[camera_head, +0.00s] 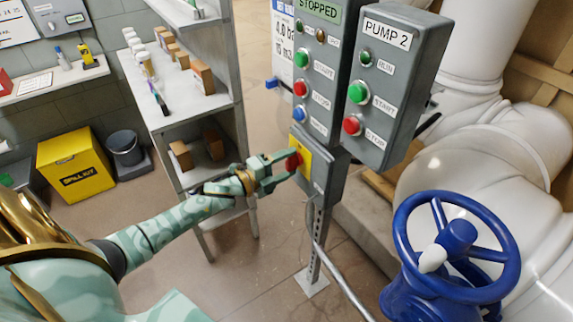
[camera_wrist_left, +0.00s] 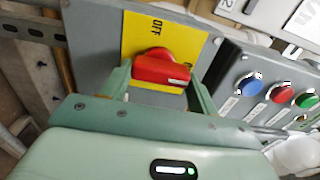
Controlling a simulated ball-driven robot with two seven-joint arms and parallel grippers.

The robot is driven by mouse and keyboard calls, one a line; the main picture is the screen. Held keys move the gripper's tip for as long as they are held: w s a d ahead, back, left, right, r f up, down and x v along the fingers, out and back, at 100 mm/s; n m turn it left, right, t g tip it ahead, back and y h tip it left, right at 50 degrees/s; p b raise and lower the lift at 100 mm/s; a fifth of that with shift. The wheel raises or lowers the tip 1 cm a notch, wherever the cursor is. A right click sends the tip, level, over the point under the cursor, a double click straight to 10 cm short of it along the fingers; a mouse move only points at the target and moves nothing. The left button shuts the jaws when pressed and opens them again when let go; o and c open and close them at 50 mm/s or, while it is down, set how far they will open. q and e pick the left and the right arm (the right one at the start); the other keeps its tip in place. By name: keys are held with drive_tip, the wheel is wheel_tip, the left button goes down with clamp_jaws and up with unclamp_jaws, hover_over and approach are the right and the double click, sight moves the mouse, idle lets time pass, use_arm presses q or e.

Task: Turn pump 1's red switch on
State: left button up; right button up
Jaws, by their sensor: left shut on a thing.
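The red switch (camera_head: 293,161) sits on a yellow plate (camera_head: 304,152) on the grey box below the panel marked STOPPED. In the left wrist view the red switch (camera_wrist_left: 160,68) is a rotary knob on the yellow plate (camera_wrist_left: 188,30), which reads OFF above the knob. Another label at the plate's right is partly hidden. My left gripper (camera_head: 287,163) reaches in from the left, its fingers shut on the red switch, one on each side in the left wrist view (camera_wrist_left: 160,85). The panel (camera_head: 322,75) above has green, red and blue buttons. My right gripper is not in view.
The PUMP 2 panel (camera_head: 395,80) hangs to the right. A blue handwheel valve (camera_head: 455,245) stands at lower right beside large white pipes (camera_head: 480,170). A grey shelf (camera_head: 190,110) with boxes and a yellow spill kit bin (camera_head: 75,170) stand at left. The floor between is bare.

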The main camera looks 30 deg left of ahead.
use_arm(q)
drive_tip(key=shift+f, duration=0.15)
idle(0.3)
drive_tip(key=o, duration=1)
drive_tip(key=p+v, duration=0.1)
drive_tip(key=v, duration=1.5)
drive_tip(key=shift+s+p, duration=0.2)
drive_tip(key=shift+p, duration=0.1)
